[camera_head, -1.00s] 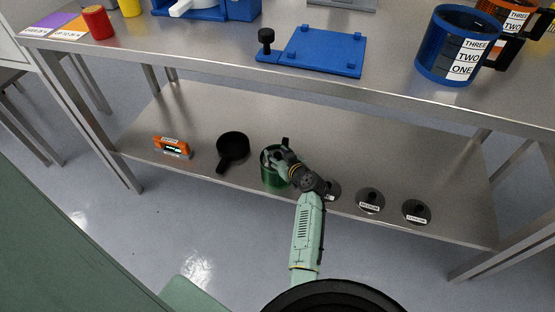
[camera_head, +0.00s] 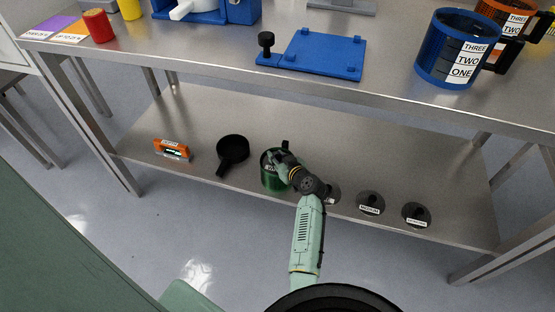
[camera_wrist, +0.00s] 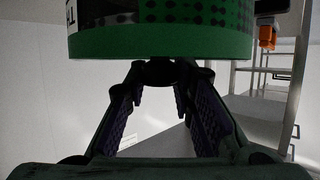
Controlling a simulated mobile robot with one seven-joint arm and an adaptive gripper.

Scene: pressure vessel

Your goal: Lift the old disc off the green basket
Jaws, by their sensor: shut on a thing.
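The green basket (camera_head: 272,181) stands on the lower shelf, left of my arm, its black handle towards the back. In the wrist view its green wall (camera_wrist: 160,44), with dark mesh and part of a white label, fills the top. My gripper (camera_head: 273,159) is at the basket's open top. In the wrist view its fingers (camera_wrist: 158,82) come together around a dark knob-like piece, taken as the old disc's knob (camera_wrist: 158,70). The old disc itself is mostly hidden by my gripper and the basket wall; I cannot tell whether it is clear of the rim.
Labelled discs with black knobs (camera_head: 370,203) (camera_head: 416,215) lie to the right on the shelf (camera_head: 330,142); another is partly behind my arm. A black pan (camera_head: 233,149) and an orange device (camera_head: 172,149) are to the left.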

